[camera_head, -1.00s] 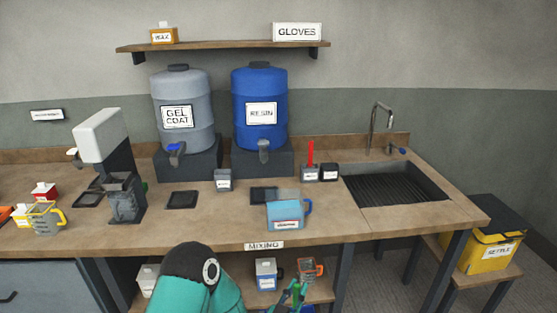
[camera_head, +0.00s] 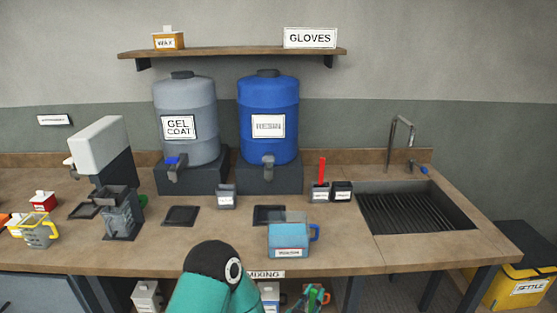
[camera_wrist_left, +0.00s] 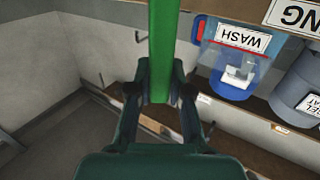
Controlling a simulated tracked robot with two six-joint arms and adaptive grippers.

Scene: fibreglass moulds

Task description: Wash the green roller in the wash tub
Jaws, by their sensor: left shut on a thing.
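My left gripper (camera_head: 312,296) is low at the bottom edge of the head view, below the bench front, small and partly cut off. In the left wrist view my left gripper (camera_wrist_left: 160,97) is shut on a long green bar (camera_wrist_left: 163,45), which I take as the green roller's handle. Its roller end is not clear in either view. A blue wash tub (camera_wrist_left: 254,73) with an upside-down WASH label is right of the bar in the wrist view, apart from it. Something white shows at the tub. My right gripper is not in view.
The gel coat drum (camera_head: 186,120) and resin drum (camera_head: 268,115) stand at the back. A yellow settle box (camera_head: 515,285) is at the right.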

